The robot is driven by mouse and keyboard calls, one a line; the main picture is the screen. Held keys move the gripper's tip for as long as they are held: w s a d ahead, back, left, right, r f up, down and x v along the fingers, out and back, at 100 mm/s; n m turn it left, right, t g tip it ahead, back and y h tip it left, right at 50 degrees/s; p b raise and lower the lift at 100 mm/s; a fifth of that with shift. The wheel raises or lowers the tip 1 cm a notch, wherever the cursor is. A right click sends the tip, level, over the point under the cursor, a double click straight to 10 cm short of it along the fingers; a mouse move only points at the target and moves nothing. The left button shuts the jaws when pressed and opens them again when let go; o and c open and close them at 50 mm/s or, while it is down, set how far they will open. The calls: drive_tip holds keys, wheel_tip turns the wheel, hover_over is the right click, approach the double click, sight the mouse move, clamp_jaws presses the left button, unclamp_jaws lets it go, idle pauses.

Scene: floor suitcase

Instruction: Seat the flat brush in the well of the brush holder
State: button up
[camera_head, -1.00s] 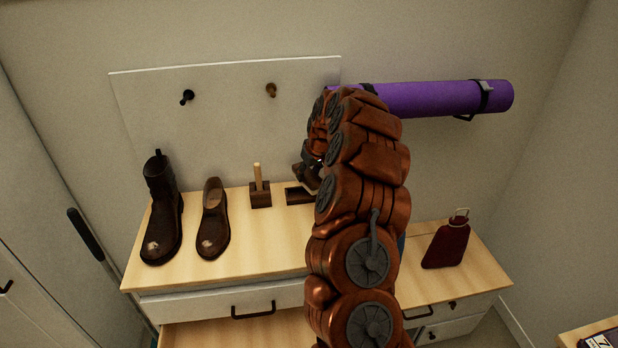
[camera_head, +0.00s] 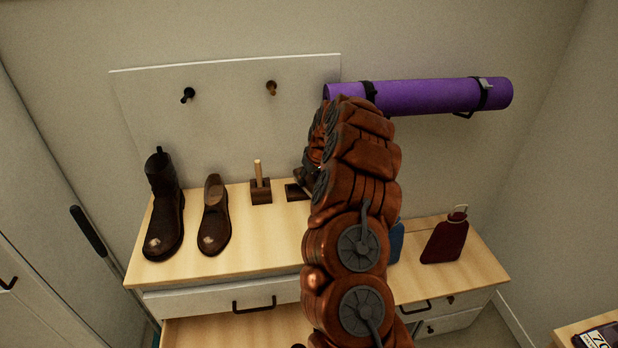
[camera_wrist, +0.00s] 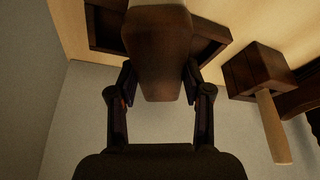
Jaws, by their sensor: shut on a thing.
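The flat brush (camera_wrist: 163,60), a brown wooden body, is held between the fingers of my gripper (camera_wrist: 160,80), which is shut on it in the wrist view. The brush holder (camera_wrist: 105,28) is a dark wooden tray with a recessed well, lying behind the brush in the wrist view. The brush covers its middle, so I cannot tell whether the brush is above the well or inside it. In the head view the holder (camera_head: 294,192) shows only partly at the dresser's back edge. My arm hides most of the gripper and the brush there.
A dark block with an upright light peg (camera_head: 260,188) stands left of the holder. A boot (camera_head: 165,210) and a shoe (camera_head: 214,215) stand further left. A purple roll (camera_head: 430,96) hangs on the wall. A red bottle (camera_head: 445,240) and a partly hidden blue object (camera_head: 397,242) are at right.

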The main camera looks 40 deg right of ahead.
drive_tip(key=o, duration=1.3)
drive_tip(key=shift+f, duration=0.1)
drive_tip(key=shift+o, duration=0.2)
drive_tip(key=shift+r+p, duration=0.3)
drive_tip(key=shift+r, duration=0.15)
drive_tip(key=b+v, duration=0.4)
drive_tip(key=v, duration=0.7)
drive_tip(key=s+a+r+n+g+y, duration=0.15)
drive_tip(key=s+a, duration=0.25)
drive_tip(key=a, duration=0.4)
drive_tip(key=s+a+r, duration=0.3)
drive_tip(key=s+a, duration=0.2)
drive_tip(key=a, duration=0.3)
drive_tip(key=s+a+r+n+g, duration=0.15)
drive_tip(key=s+a, duration=0.25)
drive_tip(key=a, duration=0.4)
drive_tip(key=s+a+f+g, duration=0.1)
drive_tip(key=s+a, duration=0.2)
drive_tip(key=s, duration=0.7)
drive_tip(key=s+a+f+m+g+h, duration=0.1)
drive_tip(key=s+a+f, duration=0.1)
drive_tip(key=s, duration=0.8)
drive_tip(key=s+a+f+m+g, duration=0.1)
drive_tip(key=s+a, duration=0.2)
drive_tip(key=s, duration=0.7)
drive_tip(key=shift+a+f, duration=0.3)
drive_tip(key=shift+a, duration=0.05)
